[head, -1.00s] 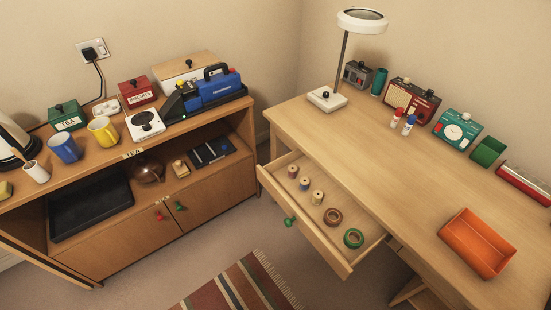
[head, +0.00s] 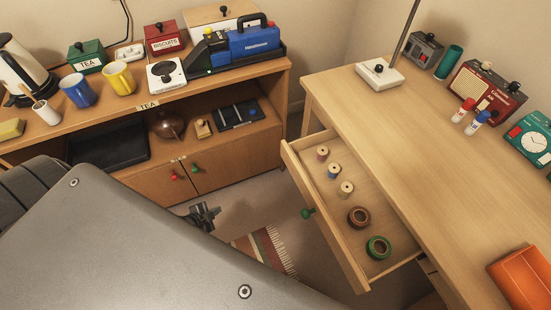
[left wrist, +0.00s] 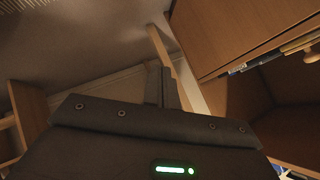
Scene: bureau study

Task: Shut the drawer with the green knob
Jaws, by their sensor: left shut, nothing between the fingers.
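The drawer (head: 328,228) with the green knob (head: 307,213) stands pulled out from the wooden desk in the head view. It holds several small spools and two tape rolls, one brown and one green. My left arm covers the lower left of the head view. My left gripper (head: 204,213) is shut and empty, to the left of the green knob and apart from it, above the floor. Its closed dark fingers also show in the left wrist view (left wrist: 161,86). My right gripper is not in view.
The wooden desk (head: 400,130) carries a lamp base (head: 380,76), a radio (head: 484,92) and an orange tray (head: 522,278). A low cabinet (head: 235,165) with red and green door knobs stands at the back left. Floor lies between cabinet and drawer.

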